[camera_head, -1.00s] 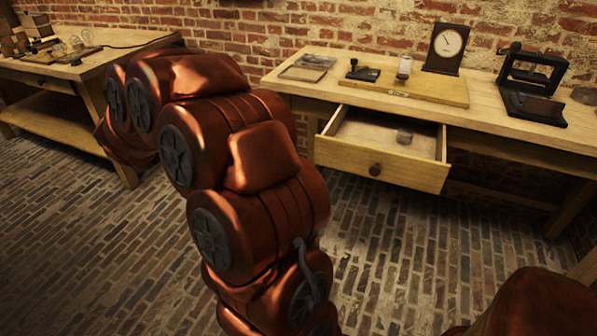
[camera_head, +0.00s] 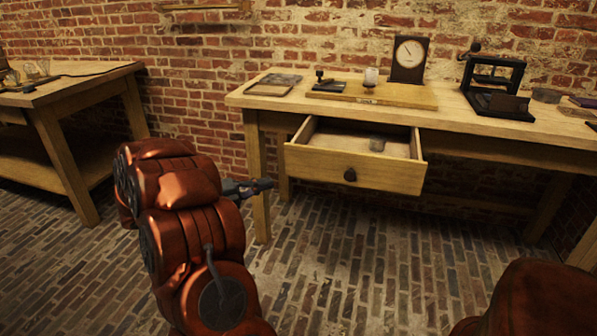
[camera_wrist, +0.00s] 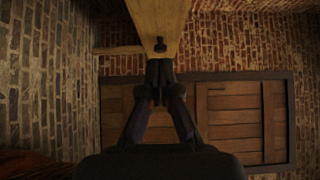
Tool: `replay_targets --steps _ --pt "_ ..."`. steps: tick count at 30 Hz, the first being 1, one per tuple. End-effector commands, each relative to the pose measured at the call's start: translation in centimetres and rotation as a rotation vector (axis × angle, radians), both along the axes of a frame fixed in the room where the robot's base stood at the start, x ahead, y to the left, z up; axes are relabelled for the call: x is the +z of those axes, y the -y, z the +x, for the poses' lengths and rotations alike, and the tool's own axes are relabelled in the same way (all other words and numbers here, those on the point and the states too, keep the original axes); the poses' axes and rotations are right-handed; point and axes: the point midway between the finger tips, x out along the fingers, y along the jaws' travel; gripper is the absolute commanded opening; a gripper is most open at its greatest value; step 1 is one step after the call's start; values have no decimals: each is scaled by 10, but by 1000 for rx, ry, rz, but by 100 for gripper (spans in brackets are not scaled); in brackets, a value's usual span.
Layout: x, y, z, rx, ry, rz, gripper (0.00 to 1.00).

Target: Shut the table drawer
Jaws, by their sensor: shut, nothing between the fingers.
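The table drawer (camera_head: 310,168) is pulled open beneath the wooden table (camera_head: 446,108), with a dark round knob (camera_head: 350,174) on its front. A small grey object (camera_head: 377,143) sits inside it. My gripper (camera_head: 266,185) is shut and empty, left of the drawer front and at about knob height in the head view, apart from it. In the wrist view, the closed fingertips (camera_wrist: 160,68) point toward the knob (camera_wrist: 159,45) on the pale drawer front (camera_wrist: 160,18). I cannot tell the exact gap between them.
On the table stand a clock (camera_head: 409,60), a wooden board (camera_head: 400,94) and a black frame device (camera_head: 495,85). A table leg (camera_head: 257,180) is close to my gripper. Another workbench (camera_head: 90,84) stands at left. The brick floor before the drawer is clear.

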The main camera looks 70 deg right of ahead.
Motion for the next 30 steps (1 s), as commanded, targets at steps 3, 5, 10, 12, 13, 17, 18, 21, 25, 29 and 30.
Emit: replay_targets --steps 3,5,10,12,13,17,18,21,25,29,30 --pt "-1 10 -8 -1 1 2 0" --pt "0 15 -12 0 1 1 0" --pt "-1 31 -25 -1 0 0 0" --pt "-1 37 -30 0 1 1 0" --pt "-1 40 -32 1 1 1 0" --pt "-1 52 -42 -1 0 0 0" --pt "-1 55 -45 0 -1 0 0" --pt "-1 64 -52 1 1 1 0" --pt "-1 77 -59 1 0 0 0" --pt "-1 93 -56 2 -1 -1 0" --pt "-1 97 -56 3 -2 1 0"
